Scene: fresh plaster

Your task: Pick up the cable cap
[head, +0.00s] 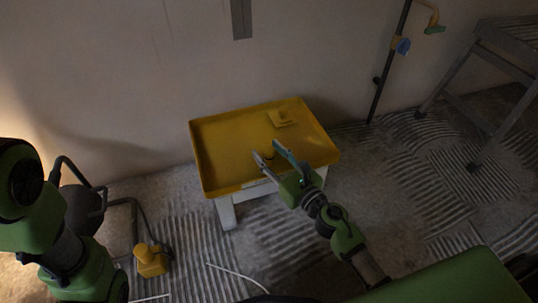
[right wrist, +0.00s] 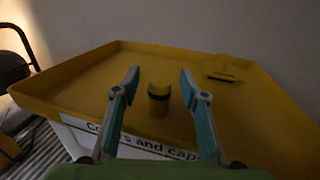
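A small upright yellow cylinder with a dark band (right wrist: 159,98), which looks like the cable cap, stands in the yellow tray (right wrist: 75,75). My right gripper (right wrist: 158,80) is open, its two fingers reaching over the tray on either side of the cap, with clear gaps and no contact visible. In the head view the right gripper (head: 270,153) is over the front right part of the tray (head: 220,150); the cap is small and dim between the fingers there. My left arm shows at the left, but its gripper does not.
A flat yellow square piece with a raised part (head: 282,118) lies at the tray's back right. The tray has raised rims and a front label, partly hidden, ending "and caps". A dark pole (head: 388,65) stands by the wall. A yellow object (head: 151,260) is on the floor.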

